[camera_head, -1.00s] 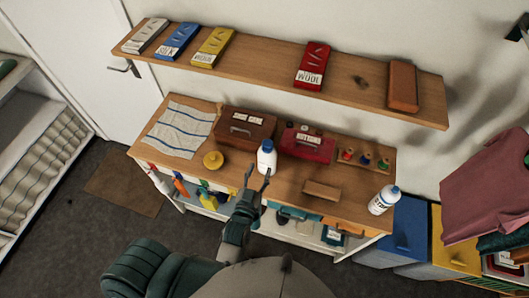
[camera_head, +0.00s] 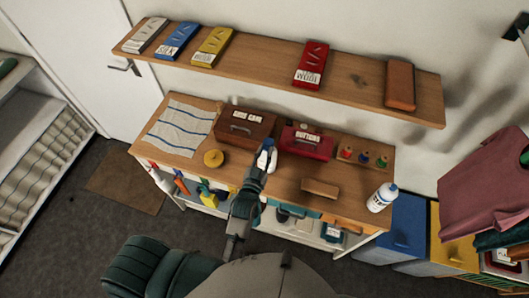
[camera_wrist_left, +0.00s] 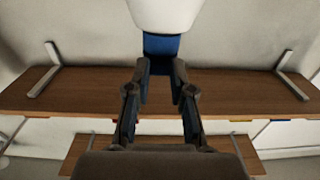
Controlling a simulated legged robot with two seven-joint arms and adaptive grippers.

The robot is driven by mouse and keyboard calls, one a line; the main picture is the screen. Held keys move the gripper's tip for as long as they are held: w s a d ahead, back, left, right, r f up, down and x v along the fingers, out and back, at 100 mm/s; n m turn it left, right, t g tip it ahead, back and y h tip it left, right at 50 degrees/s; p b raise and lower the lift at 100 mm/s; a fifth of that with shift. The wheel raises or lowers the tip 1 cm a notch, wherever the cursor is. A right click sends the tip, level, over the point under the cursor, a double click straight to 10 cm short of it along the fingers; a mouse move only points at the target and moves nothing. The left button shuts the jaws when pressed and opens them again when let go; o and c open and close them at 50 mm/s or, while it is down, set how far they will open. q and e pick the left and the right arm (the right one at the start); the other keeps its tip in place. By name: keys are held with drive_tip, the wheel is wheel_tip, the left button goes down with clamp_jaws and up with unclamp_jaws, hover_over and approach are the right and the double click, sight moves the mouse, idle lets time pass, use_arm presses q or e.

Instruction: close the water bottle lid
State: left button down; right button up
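The white water bottle (camera_head: 262,160) stands near the middle of the wooden table, mostly hidden by my left gripper in the head view. In the left wrist view its white body (camera_wrist_left: 165,14) and blue lid (camera_wrist_left: 162,46) show at the top centre. My left gripper (camera_wrist_left: 161,66) has its two dark fingers on either side of the blue lid, with their tips overlapping its edges; they look closed against it. In the head view the left gripper (camera_head: 266,150) reaches in over the table to the bottle. How tightly the lid sits cannot be seen. My right gripper is not in view.
Behind the bottle stand a brown box (camera_head: 243,128) and a red box (camera_head: 307,141). A labelled white bottle (camera_head: 381,198) stands near the right end. A shelf (camera_head: 270,65) hangs above.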

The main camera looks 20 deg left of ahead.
use_arm(q)
drive_tip(key=shift+d, duration=0.1)
drive_tip(key=shift+f+b, duration=0.25)
drive_tip(key=shift+b, duration=0.05)
drive_tip(key=shift+a+f+t+b, duration=0.45)
drive_tip(key=shift+t+b, duration=0.25)
drive_tip(key=shift+b, duration=0.2)
drive_tip(key=shift+s+r, duration=0.1)
drive_tip(key=shift+r, duration=0.05)
drive_tip(key=c, duration=1.2)
unclamp_jaws()
drive_tip(key=shift+o, duration=1)
drive_tip(key=shift+d, duration=0.2)
drive_tip(key=s+f, duration=0.1)
drive_tip(key=s, duration=1)
drive_tip(key=shift+s+f, duration=0.35)
drive_tip(key=shift+f, duration=0.05)
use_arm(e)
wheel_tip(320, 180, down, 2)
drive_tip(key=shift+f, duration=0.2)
